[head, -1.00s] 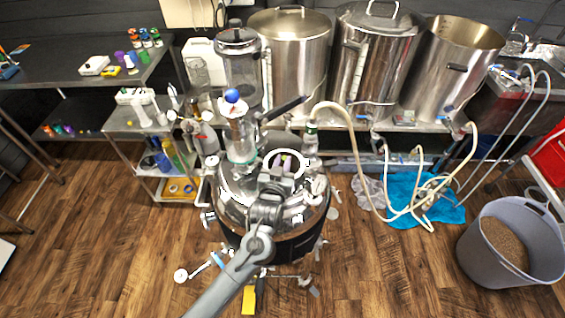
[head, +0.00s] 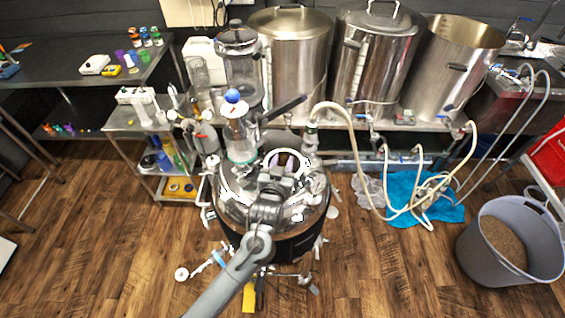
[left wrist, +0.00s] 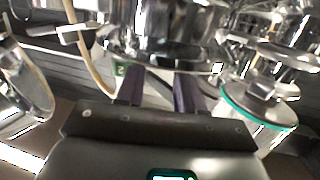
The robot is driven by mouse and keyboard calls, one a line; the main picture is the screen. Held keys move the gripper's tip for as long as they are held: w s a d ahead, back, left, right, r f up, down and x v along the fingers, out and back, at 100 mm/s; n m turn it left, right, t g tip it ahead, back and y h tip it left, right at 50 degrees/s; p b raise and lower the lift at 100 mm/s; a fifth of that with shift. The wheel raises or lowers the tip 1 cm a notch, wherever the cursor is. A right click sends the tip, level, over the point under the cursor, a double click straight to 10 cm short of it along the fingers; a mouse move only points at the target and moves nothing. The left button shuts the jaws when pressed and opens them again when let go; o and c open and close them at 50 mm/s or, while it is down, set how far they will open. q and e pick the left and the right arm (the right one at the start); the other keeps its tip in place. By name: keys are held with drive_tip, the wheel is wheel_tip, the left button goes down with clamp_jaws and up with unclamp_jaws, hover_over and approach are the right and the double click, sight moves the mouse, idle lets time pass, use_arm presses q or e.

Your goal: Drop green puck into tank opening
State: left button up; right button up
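The steel tank (head: 322,205) stands in the middle of the floor, with pipes and fittings on its lid. A round opening with a white rim (head: 306,158) is in the lid. My left gripper (head: 283,158) is over this opening, its fingers pointing down towards it. In the left wrist view its two purple fingers (left wrist: 160,88) stand apart, with nothing clear held between them. I cannot make out a green puck in either current view; the inside of the tank is hidden. My right gripper is out of view.
A pale hose (head: 345,112) rises from the lid's right. Large steel kettles (head: 292,60) stand behind. A grey bucket of grain (head: 490,262) is on the floor at right.

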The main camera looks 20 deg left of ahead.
use_arm(q)
drive_tip(key=shift+o, duration=0.7)
drive_tip(key=shift+s, duration=0.1)
drive_tip(key=v, duration=1)
drive_tip(key=shift+s, duration=0.3)
